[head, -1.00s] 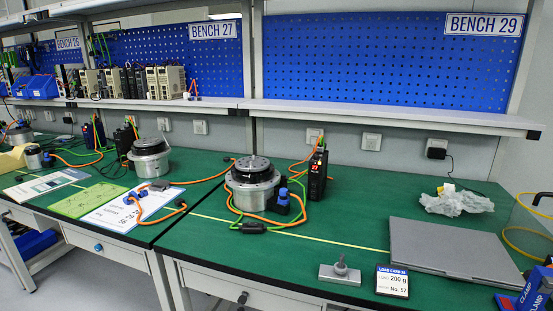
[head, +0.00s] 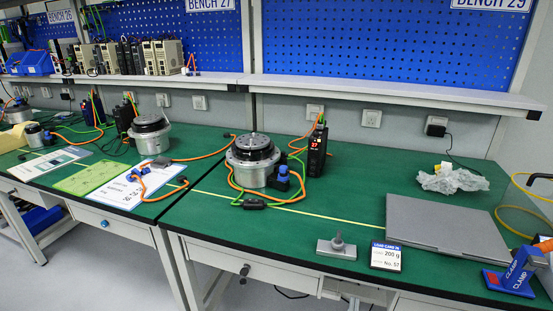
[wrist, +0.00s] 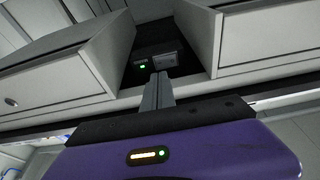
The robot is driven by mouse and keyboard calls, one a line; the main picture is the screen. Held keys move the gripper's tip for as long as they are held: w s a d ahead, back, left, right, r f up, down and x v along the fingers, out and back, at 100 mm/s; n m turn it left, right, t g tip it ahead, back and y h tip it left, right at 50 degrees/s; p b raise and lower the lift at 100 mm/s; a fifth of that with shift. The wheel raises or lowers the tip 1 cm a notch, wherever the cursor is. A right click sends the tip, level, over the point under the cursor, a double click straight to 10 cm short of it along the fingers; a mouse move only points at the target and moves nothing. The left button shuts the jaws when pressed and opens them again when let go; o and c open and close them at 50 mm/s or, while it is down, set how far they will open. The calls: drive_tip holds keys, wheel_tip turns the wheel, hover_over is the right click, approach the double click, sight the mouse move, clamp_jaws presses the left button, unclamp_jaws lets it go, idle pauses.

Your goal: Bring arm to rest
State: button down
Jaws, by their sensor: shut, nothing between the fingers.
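My gripper (wrist: 160,78) shows in the wrist view, with a purple body below its grey fingers. The fingers are together, with nothing between them. They point up toward pale drawer-like boxes (wrist: 70,62) and a dark recess with a small green light. The gripper and arm do not show in the head view, so their place relative to the bench cannot be told from there.
On the green bench (head: 330,205) stand a round actuator (head: 252,160), a black drive unit (head: 317,150), a small grey fixture (head: 337,246), a load card (head: 386,256), a closed laptop (head: 440,225), crumpled plastic (head: 452,180) and a blue clamp (head: 514,275).

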drive_tip(key=shift+s+a+f, duration=0.15)
drive_tip(key=shift+s+a, duration=0.05)
drive_tip(key=shift+s, duration=0.4)
